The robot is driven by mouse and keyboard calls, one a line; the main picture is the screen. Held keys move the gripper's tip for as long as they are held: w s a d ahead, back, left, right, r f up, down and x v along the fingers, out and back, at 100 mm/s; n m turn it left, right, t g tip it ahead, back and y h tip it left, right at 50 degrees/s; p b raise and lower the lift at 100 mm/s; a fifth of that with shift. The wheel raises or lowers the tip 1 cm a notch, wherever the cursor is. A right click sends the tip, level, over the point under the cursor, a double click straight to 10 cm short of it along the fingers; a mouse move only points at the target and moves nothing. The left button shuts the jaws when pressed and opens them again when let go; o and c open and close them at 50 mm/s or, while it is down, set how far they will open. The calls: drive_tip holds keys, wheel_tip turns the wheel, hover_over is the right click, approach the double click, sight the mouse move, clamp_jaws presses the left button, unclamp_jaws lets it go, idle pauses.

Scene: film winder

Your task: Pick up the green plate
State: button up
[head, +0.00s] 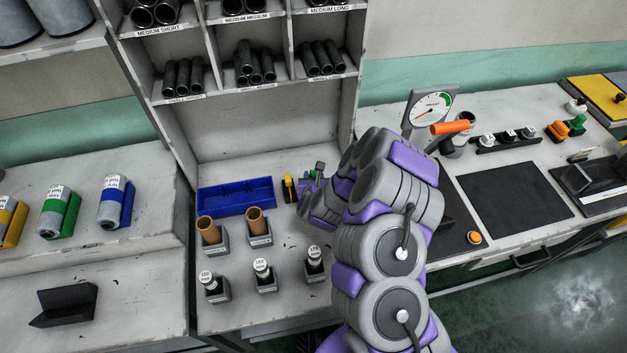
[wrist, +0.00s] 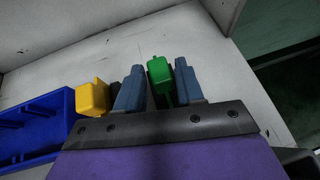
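The green plate (wrist: 160,78) shows as a green block-like handle between the two blue-grey fingers of my gripper (wrist: 160,92) in the wrist view. The fingers stand close on either side of it; whether they press on it I cannot tell. Its lower part is hidden by the fingers and gripper body. In the head view the green handle (head: 319,168) pokes up at the tip of my gripper (head: 312,184), near the back wall of the bench. A yellow-handled plate (head: 289,188) stands just left of it, also seen in the wrist view (wrist: 92,97).
A blue tray (head: 236,196) lies left of the yellow plate. Brown cylinders (head: 256,220) and white-topped bottles (head: 262,268) stand in holders in front. A shelf with dark tubes (head: 252,65) rises behind. A dial gauge (head: 432,109) stands to the right.

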clamp_jaws()
